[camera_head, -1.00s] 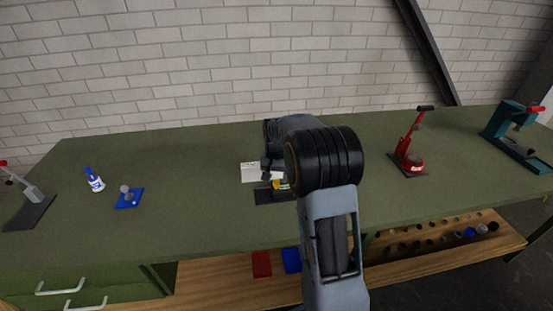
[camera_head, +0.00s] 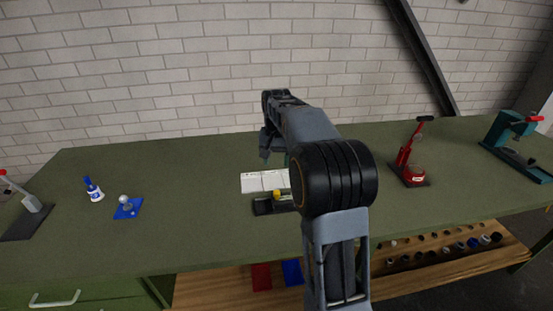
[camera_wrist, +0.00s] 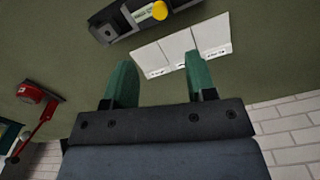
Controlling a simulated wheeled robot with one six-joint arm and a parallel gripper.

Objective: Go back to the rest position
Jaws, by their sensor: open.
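My gripper (camera_wrist: 158,82) shows in the wrist view with its two green fingers apart and nothing between them. Beyond the fingers lie white labelled cards (camera_wrist: 180,48) on the green bench top. A dark block with a yellow knob (camera_wrist: 130,17) lies past the cards. In the head view my arm reaches over the bench and my gripper (camera_head: 275,155) is mostly hidden behind the arm, above the cards (camera_head: 262,182). The dark block (camera_head: 268,205) sits in front of the cards, partly covered by my arm.
The green workbench (camera_head: 200,230) carries a lever tool (camera_head: 30,203), a blue-white bottle (camera_head: 94,190) and a blue plate with a knob (camera_head: 128,208) at left. A red press (camera_head: 411,165) and a teal press (camera_head: 515,145) stand at right. A brick wall (camera_head: 200,80) rises behind.

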